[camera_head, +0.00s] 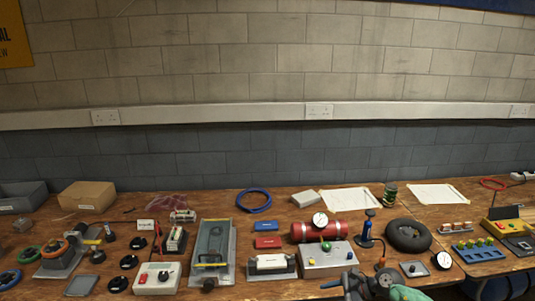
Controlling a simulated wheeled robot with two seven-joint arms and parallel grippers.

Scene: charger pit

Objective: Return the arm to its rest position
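A wooden bench (105,212) runs across the view, crowded with devices. A brick wall (230,80) closes the back.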

